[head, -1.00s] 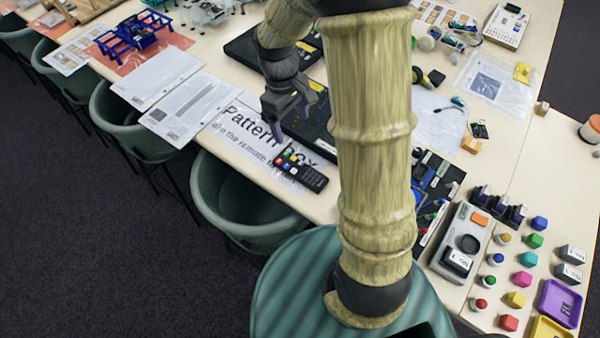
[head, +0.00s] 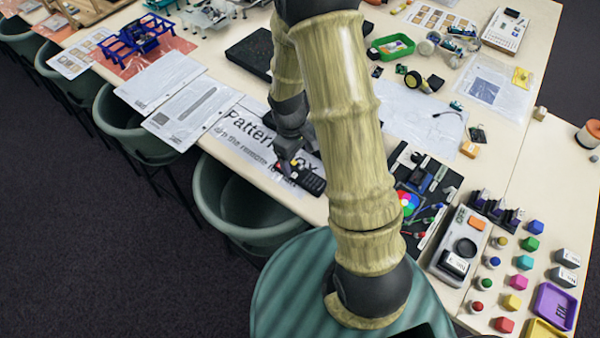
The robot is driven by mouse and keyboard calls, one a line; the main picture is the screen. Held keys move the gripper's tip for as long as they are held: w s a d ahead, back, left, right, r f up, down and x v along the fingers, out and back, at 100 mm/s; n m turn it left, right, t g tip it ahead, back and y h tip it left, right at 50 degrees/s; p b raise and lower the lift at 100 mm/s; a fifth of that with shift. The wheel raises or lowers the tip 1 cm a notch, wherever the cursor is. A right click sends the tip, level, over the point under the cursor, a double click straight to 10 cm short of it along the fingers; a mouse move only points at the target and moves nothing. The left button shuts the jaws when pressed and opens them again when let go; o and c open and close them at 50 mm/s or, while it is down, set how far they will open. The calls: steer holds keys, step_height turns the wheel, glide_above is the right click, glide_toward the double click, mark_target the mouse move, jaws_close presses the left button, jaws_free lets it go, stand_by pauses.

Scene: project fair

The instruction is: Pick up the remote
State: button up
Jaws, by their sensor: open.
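The remote (head: 312,181) is black with small coloured buttons at its left end. It lies on a printed sheet (head: 243,133) near the table's edge in the head view. My gripper (head: 286,168) points down at the remote's left end, with its fingers over or beside the coloured buttons. The gripper is open. Its fingers hide part of the remote's left end, and I cannot tell whether they touch it.
Green chairs (head: 240,200) stand along the table's near left edge. White papers (head: 194,110) lie left of the sheet. A grey device (head: 459,245) and several coloured blocks (head: 525,263) stand at the right. A black board (head: 250,52) lies behind my arm.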

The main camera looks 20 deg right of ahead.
mark_target(301, 173)
steer(key=shift+f, duration=0.35)
steer(key=shift+s, duration=0.2)
steer(key=shift+f, duration=0.1)
steer(key=shift+s+d+f+p, duration=0.1)
steer(key=shift+f+p, duration=0.4)
steer(key=shift+f, duration=0.75)
steer(key=shift+s+d+f+p, duration=0.1)
steer(key=shift+f+p, duration=0.35)
steer(key=shift+f, duration=0.75)
steer(key=c, duration=1.1)
